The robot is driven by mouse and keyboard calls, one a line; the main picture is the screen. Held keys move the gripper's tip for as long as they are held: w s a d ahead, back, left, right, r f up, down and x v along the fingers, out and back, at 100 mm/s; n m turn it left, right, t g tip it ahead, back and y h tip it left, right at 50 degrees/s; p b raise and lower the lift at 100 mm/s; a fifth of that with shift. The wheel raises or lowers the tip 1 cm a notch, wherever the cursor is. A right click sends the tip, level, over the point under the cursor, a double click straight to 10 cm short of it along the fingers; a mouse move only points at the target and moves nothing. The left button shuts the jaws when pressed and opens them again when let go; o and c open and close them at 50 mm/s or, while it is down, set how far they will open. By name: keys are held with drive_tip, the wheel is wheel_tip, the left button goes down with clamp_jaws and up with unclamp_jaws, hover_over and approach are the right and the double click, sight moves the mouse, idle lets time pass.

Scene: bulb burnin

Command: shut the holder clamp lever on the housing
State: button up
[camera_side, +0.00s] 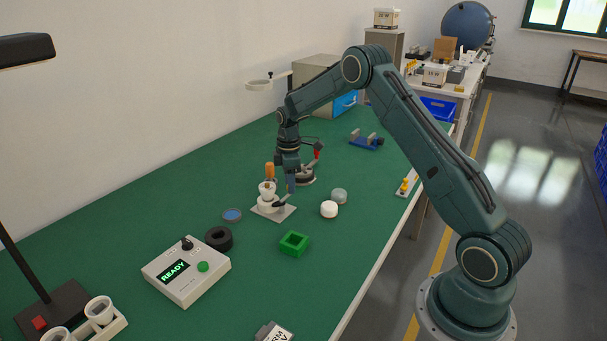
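A white housing (267,189) stands upright in a white round holder (265,207) on a light base plate (286,214). A dark clamp lever (281,201) sticks out from the holder's right side, slanting up to the right. My gripper (291,189) points down just right of the housing, with its fingertips close above the lever's outer end. I cannot tell whether they touch it. The fingers overlap from this side, so their opening is hidden. The far side of the holder is also hidden.
A white dome (329,209), a grey-green round piece (339,195) and a green square tray (294,244) lie to the right and in front. A black ring (219,238), a blue disc (232,215) and a tester reading READY (187,272) are left. An orange-handled tool (270,170) stands behind.

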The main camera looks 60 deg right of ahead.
drive_tip(key=shift+f, duration=0.2)
clamp_jaws()
